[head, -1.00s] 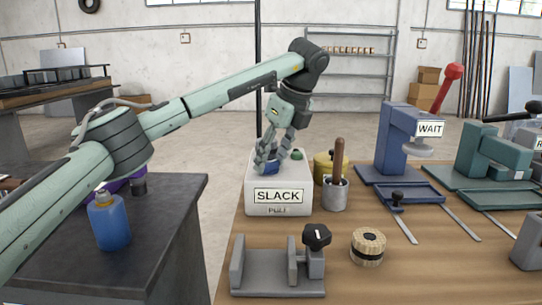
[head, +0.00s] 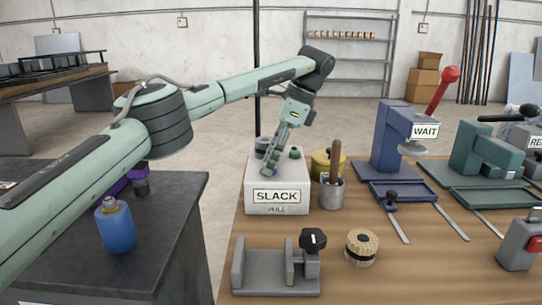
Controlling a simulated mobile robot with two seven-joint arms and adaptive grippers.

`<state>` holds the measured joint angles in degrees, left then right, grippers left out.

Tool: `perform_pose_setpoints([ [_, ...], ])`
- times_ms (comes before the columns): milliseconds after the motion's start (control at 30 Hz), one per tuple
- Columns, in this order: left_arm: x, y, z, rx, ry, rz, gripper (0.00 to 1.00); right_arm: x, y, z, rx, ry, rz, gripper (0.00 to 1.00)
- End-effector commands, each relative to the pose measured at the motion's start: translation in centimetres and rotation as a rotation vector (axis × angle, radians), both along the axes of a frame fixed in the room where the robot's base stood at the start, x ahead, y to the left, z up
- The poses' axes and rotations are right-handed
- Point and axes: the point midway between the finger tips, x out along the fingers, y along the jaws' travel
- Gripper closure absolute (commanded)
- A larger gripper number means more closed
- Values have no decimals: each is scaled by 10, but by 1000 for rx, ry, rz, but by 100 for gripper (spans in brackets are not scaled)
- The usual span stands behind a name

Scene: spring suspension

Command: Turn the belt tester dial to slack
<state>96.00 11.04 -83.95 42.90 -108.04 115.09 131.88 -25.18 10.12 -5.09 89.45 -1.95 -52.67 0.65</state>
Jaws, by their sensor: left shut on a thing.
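The belt tester (head: 290,203) is a white box on the near left of the wooden bench. Its front label (head: 278,196) reads SLACK, with PULL below. My left gripper (head: 270,168) reaches down to the left part of its top and is shut on the dial there. The fingers largely hide the dial, so I cannot read its pointer. A dark grey round part (head: 262,145) shows just behind the fingers. My right gripper is not in view.
A grey cup with a wooden handle (head: 333,190) and a yellow tin (head: 321,163) stand close right of the tester. A grey clamp fixture (head: 275,285) and a wooden spool (head: 362,248) are in front. A blue press (head: 389,140) stands further right.

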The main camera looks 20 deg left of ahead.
Motion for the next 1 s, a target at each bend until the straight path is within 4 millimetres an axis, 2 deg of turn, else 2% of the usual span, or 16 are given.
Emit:
perform_pose_setpoints([
  [567, 1, 0, 1, -1, -3, 39, 84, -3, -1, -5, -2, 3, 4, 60],
  [600, 1, 0, 1, -1, -4, 38, 54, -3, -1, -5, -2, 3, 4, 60],
  [700, 1, 0, 1, -1, -3, 38, 42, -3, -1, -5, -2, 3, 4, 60],
  [767, 1, 0, 1, 0, -3, 37, 35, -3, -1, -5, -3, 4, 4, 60],
  [1000, 0, 0, 0, -1, -1, 36, 34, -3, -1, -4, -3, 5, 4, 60],
])
